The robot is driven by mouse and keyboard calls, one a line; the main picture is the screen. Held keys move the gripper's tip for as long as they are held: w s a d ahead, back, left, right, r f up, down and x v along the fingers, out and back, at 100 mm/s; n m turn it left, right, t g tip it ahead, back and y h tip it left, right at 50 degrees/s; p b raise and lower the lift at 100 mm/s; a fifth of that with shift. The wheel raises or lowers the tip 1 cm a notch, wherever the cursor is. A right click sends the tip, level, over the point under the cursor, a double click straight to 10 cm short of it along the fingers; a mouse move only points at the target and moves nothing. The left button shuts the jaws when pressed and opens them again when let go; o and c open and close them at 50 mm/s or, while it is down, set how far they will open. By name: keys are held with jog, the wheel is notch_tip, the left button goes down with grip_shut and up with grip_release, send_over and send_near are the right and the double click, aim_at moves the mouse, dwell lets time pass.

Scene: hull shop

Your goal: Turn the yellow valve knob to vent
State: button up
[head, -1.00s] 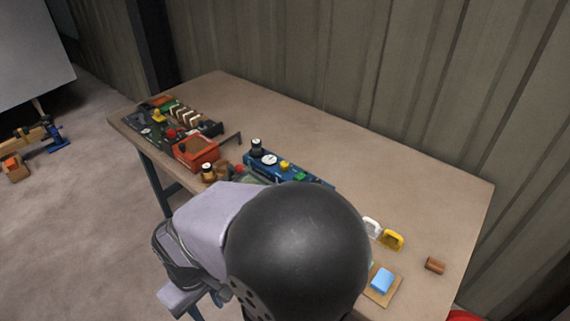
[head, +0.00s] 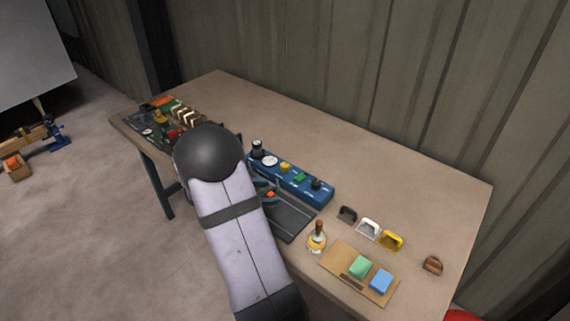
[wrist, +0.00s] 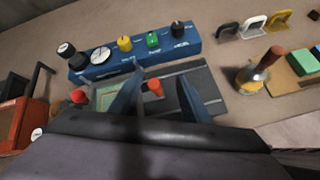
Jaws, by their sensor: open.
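A yellow knob (head: 285,167) stands on top of a blue panel (head: 318,194), between a white round dial and a green button. In the wrist view the yellow knob (wrist: 125,43) is upright and unobstructed; its pointer and the panel lettering are too small to read. My gripper (wrist: 163,77) is open, its two blue-grey fingers apart, with the tips short of the panel and not touching the knob. A small orange-red piece (wrist: 155,88) shows between the fingers. In the head view my arm hides most of the gripper.
A dark tray (head: 289,224) lies in front of the panel. A bell (head: 317,238), several handles, and a board (head: 335,262) with green and blue blocks are to the right. An orange-red box (wrist: 14,122) stands left. The table's back is clear.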

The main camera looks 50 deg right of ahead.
aim_at(284, 165)
jog(key=w+d+n+t+h, duration=0.1)
jog(key=w+d+n, duration=0.1)
jog(key=d, duration=0.1)
jog(key=w+d+f+n+h, duration=0.1)
jog(key=d+n, duration=0.1)
jog(key=d, duration=0.1)
jog(key=w+d+n+t+h, duration=0.1)
jog(key=w+d+n, duration=0.1)
jog(key=d, duration=0.2)
jog(key=shift+w+f+t, duration=0.25)
jog(key=shift+w+t, duration=0.05)
jog(key=shift+w, duration=0.05)
jog(key=shift+p+x, duration=1.55)
jog(key=shift+x, duration=2.05)
jog(key=c, duration=1)
